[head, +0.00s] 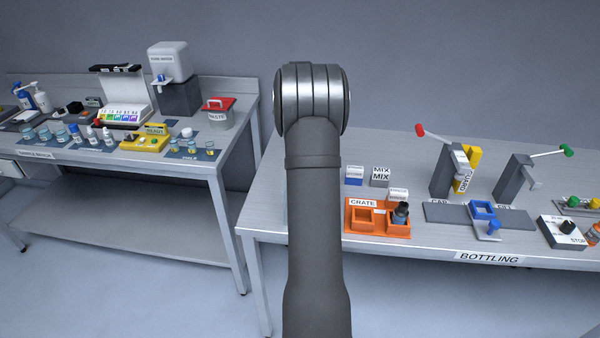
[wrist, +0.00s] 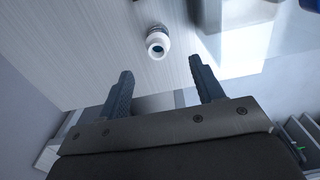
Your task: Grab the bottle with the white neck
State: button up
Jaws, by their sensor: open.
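In the wrist view, a small bottle with a round white neck (wrist: 157,43) stands on a pale grey surface, seen nearly from above. Its mouth shows a blue-grey inside. My gripper (wrist: 161,66) is open and empty, its two dark fingers apart. The bottle is beyond the fingertips, roughly centred between them and not touched. In the head view my arm hides the gripper, and I cannot tell which bottle there is this one. Small bottles with white tops (head: 92,133) stand on the left bench.
An orange crate (head: 366,229) with a dark bottle (head: 401,214) stands on the bottling bench (head: 300,217). Blue and grey fixtures and levers stand right of it. The left bench (head: 120,155) is crowded with jars. A gap of floor separates the benches.

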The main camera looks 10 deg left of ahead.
notch_tip(320, 180, down, 10)
jog(key=shift+w+r, duration=0.1)
jog(key=shift+w, duration=0.05)
jog(key=c, duration=1.1)
